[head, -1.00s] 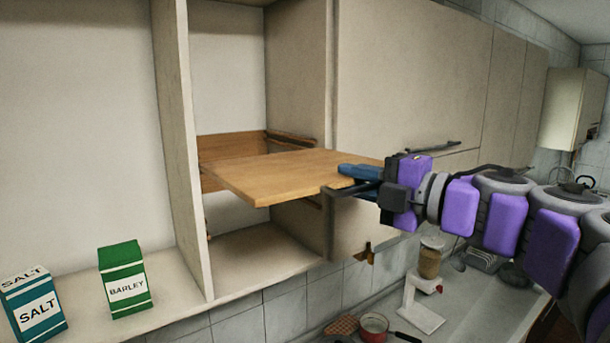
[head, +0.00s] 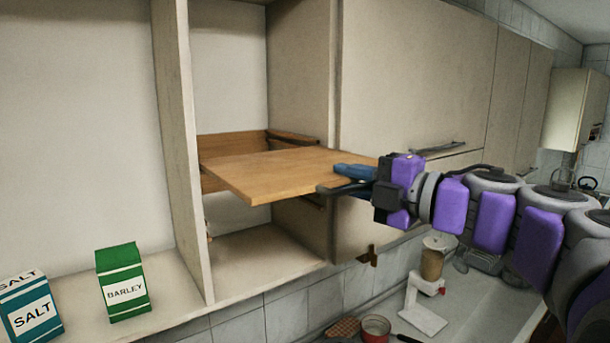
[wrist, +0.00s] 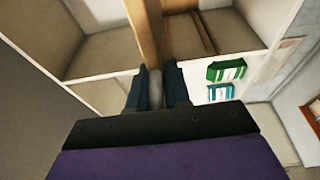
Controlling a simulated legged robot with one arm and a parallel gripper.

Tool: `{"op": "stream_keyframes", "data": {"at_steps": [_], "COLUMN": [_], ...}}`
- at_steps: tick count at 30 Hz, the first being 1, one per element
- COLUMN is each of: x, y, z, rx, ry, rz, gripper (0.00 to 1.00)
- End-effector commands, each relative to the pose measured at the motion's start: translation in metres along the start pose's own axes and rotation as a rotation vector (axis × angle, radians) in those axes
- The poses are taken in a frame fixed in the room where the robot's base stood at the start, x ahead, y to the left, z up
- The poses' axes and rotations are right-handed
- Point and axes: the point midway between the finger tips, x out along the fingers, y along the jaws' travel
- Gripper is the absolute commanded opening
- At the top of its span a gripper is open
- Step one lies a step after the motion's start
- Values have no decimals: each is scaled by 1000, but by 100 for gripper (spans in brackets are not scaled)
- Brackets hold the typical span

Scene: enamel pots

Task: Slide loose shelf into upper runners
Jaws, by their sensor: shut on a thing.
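The loose shelf (head: 270,175) is a flat light-wood board, partly inside the open cabinet bay and sticking out at the front. My gripper (head: 350,180) is shut on its right front edge; the blue fingers lie above and below the board. In the wrist view the shelf (wrist: 148,30) shows edge-on between the fingers of my gripper (wrist: 160,88). An upper runner (head: 292,137) shows on the bay's right wall, a little above the board. A lower runner is partly hidden below the board. Whether the shelf's far edges sit in any runner, I cannot tell.
The bay's left divider (head: 180,150) stands close to the shelf's left side. A closed cabinet door (head: 405,80) is at right. A green barley box (head: 122,282) and a teal salt box (head: 30,308) stand at lower left. The bay floor (head: 262,248) is clear.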

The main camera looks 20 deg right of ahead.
Motion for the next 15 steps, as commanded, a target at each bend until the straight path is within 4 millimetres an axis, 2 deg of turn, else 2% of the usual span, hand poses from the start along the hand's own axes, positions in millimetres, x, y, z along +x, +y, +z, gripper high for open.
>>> {"op": "stream_keyframes", "data": {"at_steps": [15], "x": [15], "y": [2], "z": [2], "rx": [-2], "ry": [-1], "rz": [5], "gripper": [0]}}
